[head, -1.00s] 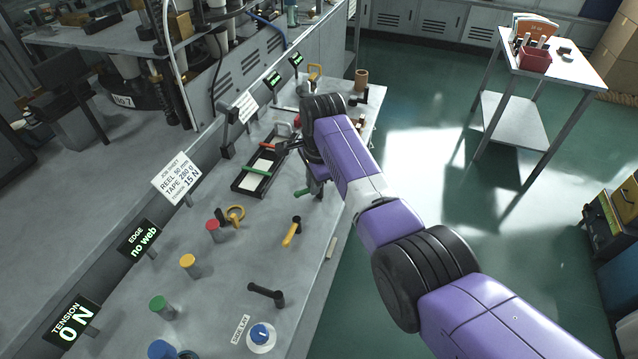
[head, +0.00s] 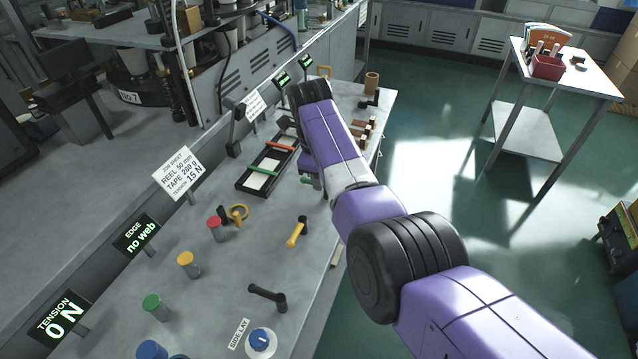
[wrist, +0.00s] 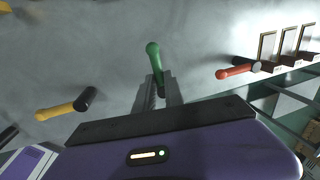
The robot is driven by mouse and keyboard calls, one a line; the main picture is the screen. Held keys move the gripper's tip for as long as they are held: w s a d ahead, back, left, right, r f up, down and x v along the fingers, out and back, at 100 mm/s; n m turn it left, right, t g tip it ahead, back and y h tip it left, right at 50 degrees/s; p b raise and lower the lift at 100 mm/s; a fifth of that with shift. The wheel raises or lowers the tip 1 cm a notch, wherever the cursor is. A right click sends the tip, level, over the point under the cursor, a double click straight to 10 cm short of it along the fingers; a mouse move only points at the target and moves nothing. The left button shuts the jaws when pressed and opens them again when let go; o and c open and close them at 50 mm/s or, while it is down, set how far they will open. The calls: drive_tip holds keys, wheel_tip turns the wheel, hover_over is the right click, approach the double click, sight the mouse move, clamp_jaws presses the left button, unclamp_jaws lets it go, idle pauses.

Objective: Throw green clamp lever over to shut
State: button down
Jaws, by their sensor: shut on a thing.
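The green clamp lever (wrist: 154,62) stands out between the fingertips of my gripper (wrist: 159,88) in the wrist view. The fingers are closed about its lower part, and its rounded green end sticks out beyond them. In the head view my purple arm hides most of the gripper and the lever. Only a small green piece, seemingly the lever's end (head: 305,181), shows at the arm's left edge, right of the dark tray.
A yellow lever (wrist: 62,110) lies left of my gripper and a red lever (wrist: 237,70) right of it. The dark tray (head: 243,188) carries green and orange bars. Several coloured knobs, including a red one (head: 214,222), stand along the bench. Small frames (wrist: 287,45) stand at right.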

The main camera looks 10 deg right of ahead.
drive_tip(key=shift+d+m, duration=0.15)
drive_tip(key=shift+m, duration=0.15)
drive_tip(key=c, duration=1.4)
unclamp_jaws()
drive_tip(key=shift+c, duration=0.2)
drive_tip(key=shift+r, duration=0.1)
drive_tip(key=shift+r, duration=0.25)
wheel_tip(320, 180, up, 7)
drive_tip(key=s, duration=0.1)
drive_tip(key=shift+s+a, duration=0.15)
drive_tip(key=shift+a, duration=0.25)
